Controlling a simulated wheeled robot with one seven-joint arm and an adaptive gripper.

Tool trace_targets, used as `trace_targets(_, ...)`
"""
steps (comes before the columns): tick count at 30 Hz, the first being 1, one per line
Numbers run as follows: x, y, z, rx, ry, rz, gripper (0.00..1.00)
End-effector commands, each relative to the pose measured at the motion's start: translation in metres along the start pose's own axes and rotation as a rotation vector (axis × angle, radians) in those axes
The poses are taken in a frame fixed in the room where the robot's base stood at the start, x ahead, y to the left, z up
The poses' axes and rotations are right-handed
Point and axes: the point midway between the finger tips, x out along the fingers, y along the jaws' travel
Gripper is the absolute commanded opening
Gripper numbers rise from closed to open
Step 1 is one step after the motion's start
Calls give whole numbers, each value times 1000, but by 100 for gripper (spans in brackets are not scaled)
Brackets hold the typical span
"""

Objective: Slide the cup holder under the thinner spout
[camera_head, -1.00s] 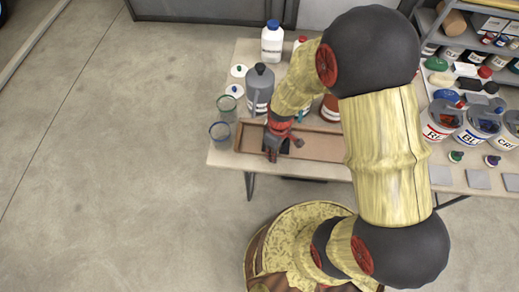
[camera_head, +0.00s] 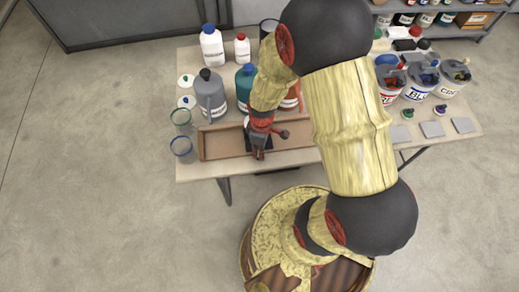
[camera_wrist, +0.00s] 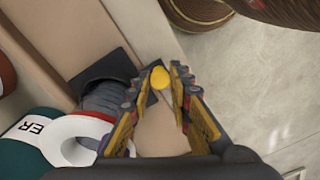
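The dark cup holder (camera_head: 250,141) sits in the long wooden tray along the table's front edge, largely hidden by my gripper (camera_head: 259,156) in the head view.
The wooden tray (camera_head: 215,147) is clear left of my gripper. A grey jug (camera_head: 211,98) stands left of the teal bottle, an orange one (camera_head: 290,98) to the right, partly hidden by my arm. Two glass cups (camera_head: 182,147) stand at the table's left edge. Labelled tubs stand right.

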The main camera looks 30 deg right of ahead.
Motion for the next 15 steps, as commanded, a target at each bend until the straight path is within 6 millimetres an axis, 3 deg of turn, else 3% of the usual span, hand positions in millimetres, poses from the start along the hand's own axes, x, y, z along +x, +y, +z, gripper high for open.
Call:
trace_targets(11,-1,0,0,0,1,1,27)
trace_targets(15,-10,1,-1,0,2,2,27)
